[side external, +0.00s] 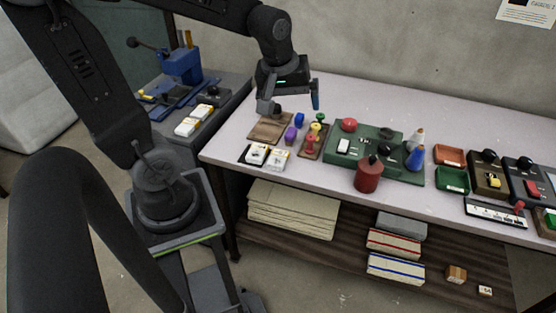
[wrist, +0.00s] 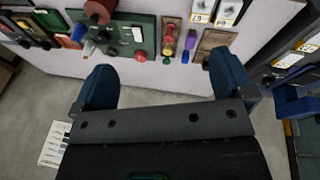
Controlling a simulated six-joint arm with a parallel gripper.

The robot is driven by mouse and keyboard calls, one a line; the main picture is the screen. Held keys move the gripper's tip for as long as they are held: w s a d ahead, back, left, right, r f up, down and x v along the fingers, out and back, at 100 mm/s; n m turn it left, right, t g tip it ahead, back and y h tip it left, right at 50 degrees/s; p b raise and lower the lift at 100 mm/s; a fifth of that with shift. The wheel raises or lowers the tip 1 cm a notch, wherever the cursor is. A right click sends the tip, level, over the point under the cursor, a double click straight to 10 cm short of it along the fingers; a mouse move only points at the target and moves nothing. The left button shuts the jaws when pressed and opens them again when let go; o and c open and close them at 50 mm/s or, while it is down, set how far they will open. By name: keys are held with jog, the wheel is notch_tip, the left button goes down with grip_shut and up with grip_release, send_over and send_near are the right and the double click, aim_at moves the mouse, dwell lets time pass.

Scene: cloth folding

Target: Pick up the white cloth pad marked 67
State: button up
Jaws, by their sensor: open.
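Two white pads lie side by side at the near left edge of the table. In the wrist view, the white pad whose inverted mark looks like 67 (wrist: 201,7) is cut by the top edge. It appears to be the right pad of the pair in the side view (side external: 279,160). The other white pad (wrist: 228,11) is beside it; its mark is unclear. My gripper (side external: 290,104) is open and empty, raised above the table's back left part, beyond the pads. Its blue fingers also show in the wrist view (wrist: 163,64).
Near the pads are a brown board (side external: 266,130), a purple piece (side external: 290,135) and a wooden tray of stamps (side external: 311,150). A green board (side external: 397,174) with a red cylinder (side external: 368,177) stands rightward. More white pads (side external: 186,127) lie on the left side stand. Space above the table looks clear.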

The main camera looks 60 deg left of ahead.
jog(key=w+a+f+n+g, duration=0.2)
jog(key=w+a+f+n, duration=0.2)
jog(key=a+f+n, duration=0.45)
jog(key=n+g, duration=0.1)
jog(key=n, duration=0.7)
send_near(278, 157)
jog(key=shift+m+h, duration=0.25)
jog(key=shift+h, duration=0.15)
jog(key=f, duration=0.9)
jog(key=shift+a+f, duration=0.2)
jog(key=shift+a, duration=0.1)
jog(key=shift+c, duration=0.5)
jog(key=c, duration=0.7)
jog(key=shift+r, duration=0.1)
